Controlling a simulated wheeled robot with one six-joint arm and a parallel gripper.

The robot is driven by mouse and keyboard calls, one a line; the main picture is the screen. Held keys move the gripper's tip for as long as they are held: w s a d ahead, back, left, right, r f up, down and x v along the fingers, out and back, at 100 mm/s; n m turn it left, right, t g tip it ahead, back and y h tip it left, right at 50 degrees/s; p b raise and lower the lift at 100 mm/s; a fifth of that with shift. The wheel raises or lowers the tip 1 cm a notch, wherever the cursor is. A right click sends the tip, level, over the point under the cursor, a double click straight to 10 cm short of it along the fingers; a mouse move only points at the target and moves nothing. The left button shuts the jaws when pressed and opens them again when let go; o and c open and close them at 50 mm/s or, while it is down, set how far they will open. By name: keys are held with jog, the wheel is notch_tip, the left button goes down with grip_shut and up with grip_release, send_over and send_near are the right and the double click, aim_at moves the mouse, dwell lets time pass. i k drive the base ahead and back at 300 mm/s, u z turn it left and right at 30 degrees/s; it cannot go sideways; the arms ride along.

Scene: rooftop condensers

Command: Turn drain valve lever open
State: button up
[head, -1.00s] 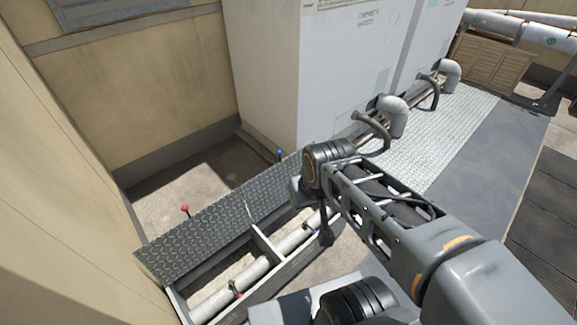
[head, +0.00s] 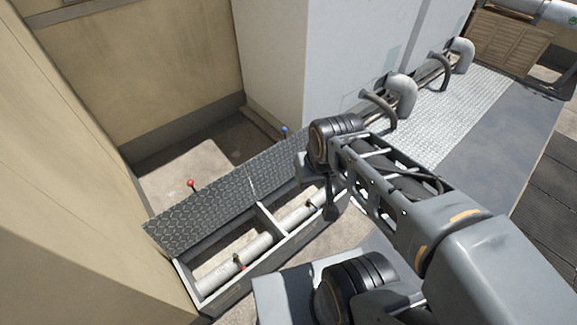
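A pale pipe (head: 262,243) runs along an open floor trench. A small red fitting (head: 241,265) sits on the pipe at its near end. A small blue fitting (head: 317,208) sits farther along, close to my gripper. Both are too small to tell which is the drain valve lever or how it is turned. My gripper (head: 329,216) hangs dark and narrow below my wrist, over the far part of the trench. My arm hides part of that end. I cannot tell its finger opening, and contact with the blue fitting is not clear.
Raised tread-plate covers (head: 205,215) stand along the trench's far side. A red knob (head: 191,183) and a blue knob (head: 284,130) show behind them. A beige wall (head: 70,170) closes the left. A white condenser cabinet (head: 330,60) stands behind, with curved pipes (head: 401,92) at right.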

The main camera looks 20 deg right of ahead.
aim_at(309, 202)
jog(key=k, duration=1.1)
jog(key=z, duration=1)
jog(key=i, duration=1.15)
jog(key=u, duration=0.45)
jog(key=i, duration=0.85)
jog(key=u, duration=0.75)
